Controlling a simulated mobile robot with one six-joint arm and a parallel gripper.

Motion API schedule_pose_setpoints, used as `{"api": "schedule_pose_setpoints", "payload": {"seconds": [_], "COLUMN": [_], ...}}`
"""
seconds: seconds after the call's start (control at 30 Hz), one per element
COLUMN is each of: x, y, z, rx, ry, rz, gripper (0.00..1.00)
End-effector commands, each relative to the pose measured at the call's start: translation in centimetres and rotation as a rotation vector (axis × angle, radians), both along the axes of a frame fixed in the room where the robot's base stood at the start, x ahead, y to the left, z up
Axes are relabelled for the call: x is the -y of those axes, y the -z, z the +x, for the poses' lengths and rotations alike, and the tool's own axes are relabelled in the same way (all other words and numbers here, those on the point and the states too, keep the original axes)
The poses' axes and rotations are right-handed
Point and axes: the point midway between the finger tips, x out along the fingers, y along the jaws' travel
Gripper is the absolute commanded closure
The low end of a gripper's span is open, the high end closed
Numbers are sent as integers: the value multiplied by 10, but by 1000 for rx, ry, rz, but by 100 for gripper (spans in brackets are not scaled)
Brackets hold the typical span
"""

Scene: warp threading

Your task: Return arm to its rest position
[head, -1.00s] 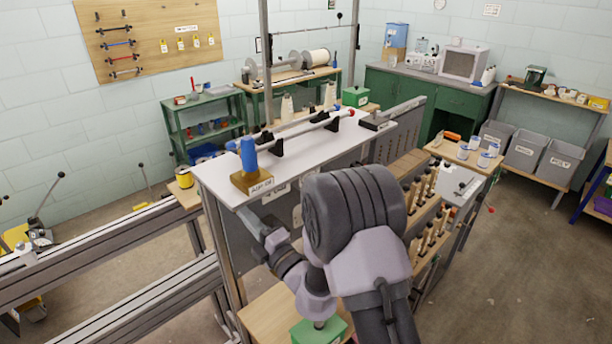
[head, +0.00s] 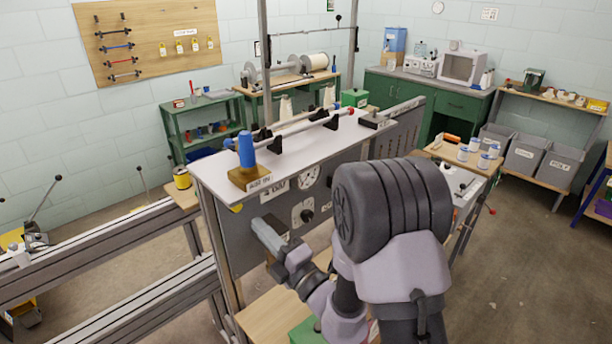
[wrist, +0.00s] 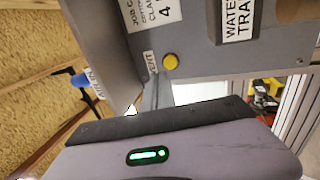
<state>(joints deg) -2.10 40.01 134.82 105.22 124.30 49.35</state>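My arm (head: 395,215) rises in front of the bench in the head view, with its dark elbow large at the lower centre right. My gripper (head: 266,236) is the grey end left of the elbow, close to the grey side panel of the bench. Its fingertips are too small to read there, and I see nothing clearly held. In the wrist view a lilac-grey body with a green light (wrist: 148,155) fills the bottom, and the gripper opening does not show clearly.
A white-topped bench (head: 345,135) carries a blue spool (head: 246,150) on a wooden block (head: 250,177) and a long roller. Metal rails (head: 120,285) run at left. The wrist view shows a yellow button (wrist: 170,61) on the grey panel. Floor at right is clear.

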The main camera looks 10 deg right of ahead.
Motion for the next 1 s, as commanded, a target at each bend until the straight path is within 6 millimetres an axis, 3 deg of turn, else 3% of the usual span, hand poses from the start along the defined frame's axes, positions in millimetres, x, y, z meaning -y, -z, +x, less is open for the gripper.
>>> {"api": "schedule_pose_setpoints", "payload": {"seconds": [0.13,0.23,0.27,0.33,0.4,0.43,0.5,0.53,0.6,0.67,0.7,0.83,1.0], "x": [-4,-35,-49,-83,-102,-102,-79,-62,-13,28,51,96,105], "y": [-4,-33,-45,-70,-72,-65,-35,-20,5,12,12,-1,-5], "z": [-3,-28,-45,-103,-176,-208,-266,-282,-297,-296,-293,-284,-281], "rx": [13,127,193,416,717,868,1240,1395,1726,1954,-1902,-1640,-1586], "ry": [-17,-149,-217,-408,-610,-696,-880,-951,-1101,-1217,1183,1047,1027], "rz": [-14,-142,-214,-452,-761,-914,-1288,-1447,-1794,-2048,2005,1761,1707], "gripper": [100,100,100,100,100,100,100,100,100,100,100,100,100]}}
